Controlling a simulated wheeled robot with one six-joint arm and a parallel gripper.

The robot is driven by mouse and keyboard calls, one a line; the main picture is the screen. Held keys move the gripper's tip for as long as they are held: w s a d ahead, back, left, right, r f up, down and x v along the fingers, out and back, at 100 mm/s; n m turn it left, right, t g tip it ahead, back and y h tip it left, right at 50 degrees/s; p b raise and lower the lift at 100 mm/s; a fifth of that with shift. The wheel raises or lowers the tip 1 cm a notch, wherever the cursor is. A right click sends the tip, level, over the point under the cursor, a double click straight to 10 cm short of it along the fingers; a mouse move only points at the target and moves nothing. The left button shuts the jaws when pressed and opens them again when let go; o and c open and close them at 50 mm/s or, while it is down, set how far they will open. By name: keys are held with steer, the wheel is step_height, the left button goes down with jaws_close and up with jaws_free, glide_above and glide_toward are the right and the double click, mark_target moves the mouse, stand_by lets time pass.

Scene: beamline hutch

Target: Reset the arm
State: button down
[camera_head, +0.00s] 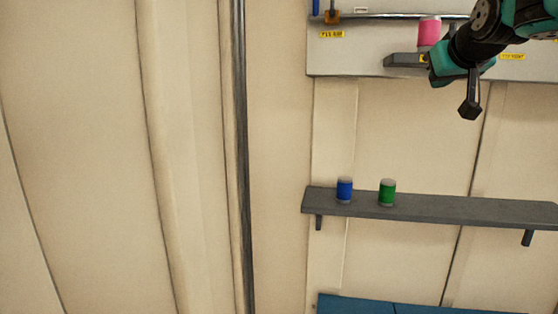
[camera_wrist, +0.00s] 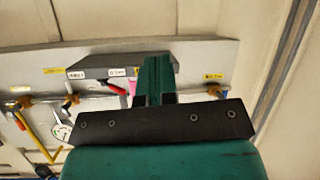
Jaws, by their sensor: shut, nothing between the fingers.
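My gripper (camera_head: 441,66) is at the upper right in the head view, a teal and black end on my arm in front of the wall panel. It overlaps the dark ledge in the picture, just below a pink cylinder (camera_head: 429,31). In the wrist view my gripper (camera_wrist: 156,75) shows its teal fingers together beyond a black crossbar, with nothing held. A sliver of pink (camera_wrist: 132,88) shows beside the fingers, mostly hidden. I cannot tell whether the gripper touches the ledge.
A grey wall shelf (camera_head: 450,210) below holds a blue can (camera_head: 344,190) and a green can (camera_head: 387,192). The pale panel (camera_head: 355,55) carries the dark ledge (camera_head: 400,60). A vertical pole (camera_head: 241,150) stands left.

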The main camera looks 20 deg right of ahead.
steer(key=a+f+n+g+y, duration=0.2)
steer(key=a+f+n+y, duration=0.15)
steer(key=a+f, duration=0.7)
steer(key=s+a+f+n+g+y, duration=0.2)
steer(key=s+a+f, duration=0.4)
steer(key=a, duration=0.3)
steer(key=s+a+f+n+g+y, duration=0.2)
steer(key=s+a+f, duration=0.4)
steer(key=a, duration=0.4)
steer(key=s+g+y, duration=0.1)
steer(key=g, duration=0.1)
steer(key=shift+s+f+g, duration=0.2)
steer(key=shift+f+g, duration=0.05)
steer(key=shift+g, duration=0.05)
steer(key=c, duration=1.4)
jaws_free()
steer(key=s+a+f+n+g, duration=0.2)
steer(key=s+a+f+g, duration=0.1)
steer(key=s, duration=0.6)
steer(key=shift+s+a+f+y, duration=0.2)
steer(key=shift+a+f+y, duration=0.15)
steer(key=shift+f, duration=0.35)
steer(key=o, duration=0.3)
steer(key=shift+s+n, duration=0.1)
steer(key=shift+n, duration=0.15)
